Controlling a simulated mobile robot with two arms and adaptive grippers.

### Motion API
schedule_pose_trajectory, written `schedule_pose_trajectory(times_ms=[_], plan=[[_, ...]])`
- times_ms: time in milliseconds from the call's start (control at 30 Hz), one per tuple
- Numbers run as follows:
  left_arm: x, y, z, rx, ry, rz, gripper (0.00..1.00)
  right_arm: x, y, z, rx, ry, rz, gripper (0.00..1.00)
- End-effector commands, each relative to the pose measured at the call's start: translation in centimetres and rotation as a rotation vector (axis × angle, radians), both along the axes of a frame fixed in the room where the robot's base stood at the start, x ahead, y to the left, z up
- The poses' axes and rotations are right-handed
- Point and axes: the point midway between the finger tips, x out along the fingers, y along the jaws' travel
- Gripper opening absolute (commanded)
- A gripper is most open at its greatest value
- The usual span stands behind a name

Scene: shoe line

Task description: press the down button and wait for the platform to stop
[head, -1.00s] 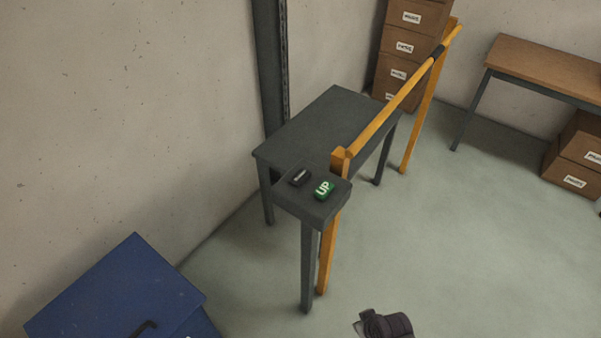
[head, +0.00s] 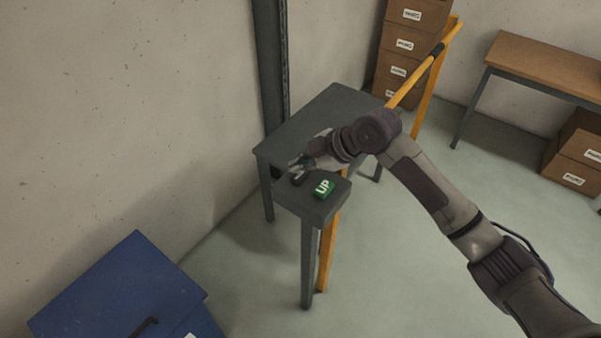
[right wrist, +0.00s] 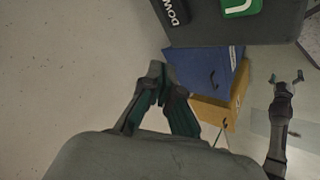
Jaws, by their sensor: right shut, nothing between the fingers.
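A dark grey control box (head: 322,208) stands on a post in front of a grey platform (head: 333,100). It bears a green UP button (head: 324,187) and a dark button (head: 300,181), partly hidden by my gripper. In the right wrist view the dark button reads DOWN (right wrist: 172,11). My right gripper (head: 296,165) is shut and empty, just above and behind the dark button. In the right wrist view its fingertips (right wrist: 155,69) appear apart from the button. My left gripper (right wrist: 286,78) shows small in that view, its fingers spread and empty.
A yellow rail (head: 425,68) runs along the platform's right side, partly behind my right arm. A dark upright column (head: 270,70) stands against the wall. A blue cabinet (head: 120,285) is at lower left. Brown boxes (head: 415,45) and a wooden table (head: 545,68) stand behind.

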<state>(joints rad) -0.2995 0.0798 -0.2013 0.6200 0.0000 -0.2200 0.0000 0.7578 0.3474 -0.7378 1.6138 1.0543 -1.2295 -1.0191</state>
Motion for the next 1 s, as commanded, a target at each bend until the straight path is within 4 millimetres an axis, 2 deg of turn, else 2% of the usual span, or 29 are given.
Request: schedule_pose_trajectory(times_ms=[33, 100, 300, 733, 1000], plan=[[0.0, 0.0, 0.0, 0.000, 0.000, 0.000, 1.00, 1.5, -0.3, 1.5, -0.011, -0.036, 0.027, 0.00], [0.0, 0.0, 0.0, 0.000, 0.000, 0.000, 1.00, 2.7, -0.5, 2.9, -0.016, -0.068, 0.056, 0.00], [0.0, 0.0, 0.0, 0.000, 0.001, 0.001, 1.00, 4.2, -0.8, 4.7, -0.020, -0.108, 0.091, 0.00], [0.0, 0.0, -0.3, 0.000, 0.001, 0.002, 1.00, 4.1, -0.7, 4.3, -0.019, -0.108, 0.091, 0.00], [0.0, 0.0, -2.5, 0.000, 0.001, 0.002, 1.00, 4.1, -0.7, 1.7, -0.020, -0.107, 0.091, 0.00]])
